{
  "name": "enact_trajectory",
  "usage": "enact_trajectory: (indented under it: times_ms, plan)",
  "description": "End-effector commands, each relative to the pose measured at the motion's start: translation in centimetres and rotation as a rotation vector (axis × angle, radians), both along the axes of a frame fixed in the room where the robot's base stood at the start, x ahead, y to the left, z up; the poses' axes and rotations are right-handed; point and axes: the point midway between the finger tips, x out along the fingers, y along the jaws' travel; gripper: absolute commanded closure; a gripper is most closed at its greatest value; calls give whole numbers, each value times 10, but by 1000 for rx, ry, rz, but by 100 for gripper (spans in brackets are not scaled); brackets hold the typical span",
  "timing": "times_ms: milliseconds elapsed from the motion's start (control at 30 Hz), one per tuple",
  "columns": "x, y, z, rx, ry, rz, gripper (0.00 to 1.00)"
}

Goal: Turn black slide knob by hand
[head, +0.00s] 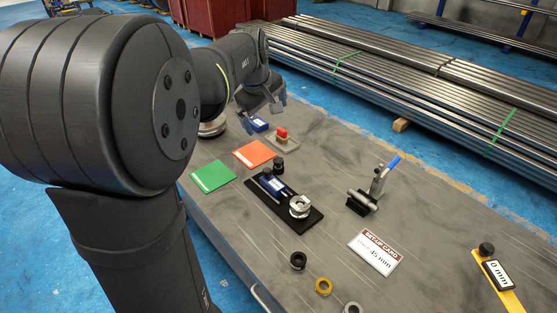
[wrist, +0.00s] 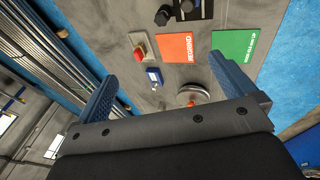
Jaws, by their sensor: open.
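A yellow slide (head: 500,285) lies at the right front of the bench with a black round knob (head: 487,249) at its far end. A "0 mm" label (head: 498,275) sits beside the knob. Another black knob (head: 278,163) stands at the far end of a black fixture plate (head: 313,219) mid-bench. In the wrist view, dark round parts (wrist: 163,15) of this fixture show at the top edge. My gripper (head: 264,111) is open and empty above the far left of the bench, well away from the yellow slide. Its blue fingers (wrist: 165,90) are spread in the wrist view.
A red button box (head: 282,135), orange card (head: 254,154) and green card (head: 212,176) lie near my gripper. A blue-handled clamp (head: 377,188) stands mid-bench. A setup card reading 45 mm (head: 375,250) lies before it.

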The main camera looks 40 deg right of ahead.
Motion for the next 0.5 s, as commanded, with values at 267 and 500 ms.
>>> enact_trajectory:
  times_ms: [267,500]
  plan:
    - [5,-7,-8,53,-40,-155,51]
    - [17,-27,-32,196,-144,-633,51]
